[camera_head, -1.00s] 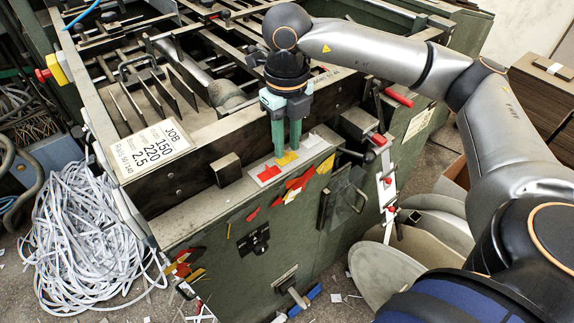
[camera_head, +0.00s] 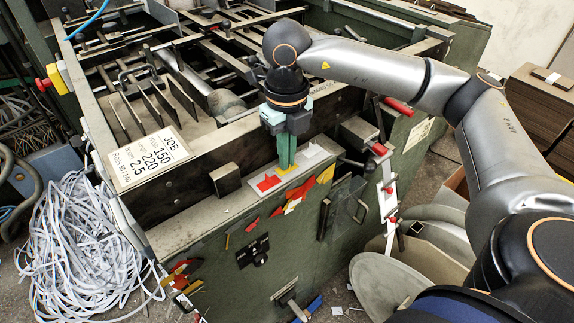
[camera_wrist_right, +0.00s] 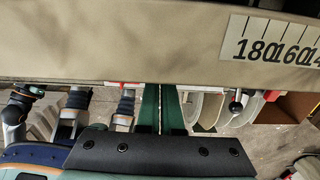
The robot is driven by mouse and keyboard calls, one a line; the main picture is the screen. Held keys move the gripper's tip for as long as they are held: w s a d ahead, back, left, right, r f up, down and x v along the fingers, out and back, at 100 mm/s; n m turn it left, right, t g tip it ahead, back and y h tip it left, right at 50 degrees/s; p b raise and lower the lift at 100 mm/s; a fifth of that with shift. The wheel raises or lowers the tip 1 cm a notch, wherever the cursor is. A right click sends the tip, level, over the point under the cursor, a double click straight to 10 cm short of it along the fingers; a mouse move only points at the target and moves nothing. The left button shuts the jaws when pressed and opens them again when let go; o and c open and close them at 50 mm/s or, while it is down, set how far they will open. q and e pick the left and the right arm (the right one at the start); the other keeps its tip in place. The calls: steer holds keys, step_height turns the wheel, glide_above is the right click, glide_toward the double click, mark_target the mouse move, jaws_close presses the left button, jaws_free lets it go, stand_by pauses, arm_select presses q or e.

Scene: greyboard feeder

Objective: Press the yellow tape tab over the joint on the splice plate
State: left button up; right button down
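The yellow tape tab (camera_head: 286,171) shows as a small yellow patch on the ledge at the front of the green machine. My right gripper (camera_head: 287,166) points down at it, its green fingers close together with nothing seen between them. The fingertips are over or on the tab and hide part of it; I cannot tell if they touch. A red patch (camera_head: 268,183) lies left of the tab and a pale piece (camera_head: 313,152) lies right of it, on what looks like the splice plate. The joint is hidden. The right wrist view shows the paired green fingers (camera_wrist_right: 161,108). My left gripper is out of view.
Red and yellow tape scraps (camera_head: 293,203) hang on the machine's front. A dark block (camera_head: 226,179) stands on the ledge to the left. A red-tipped lever (camera_head: 378,149) stands to the right. White strip waste (camera_head: 85,245) is heaped on the floor at left.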

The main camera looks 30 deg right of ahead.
steer(key=shift+r, duration=0.1)
steer(key=shift+r+p, duration=2.95)
steer(key=shift+r, duration=1)
steer(key=shift+f, duration=0.1)
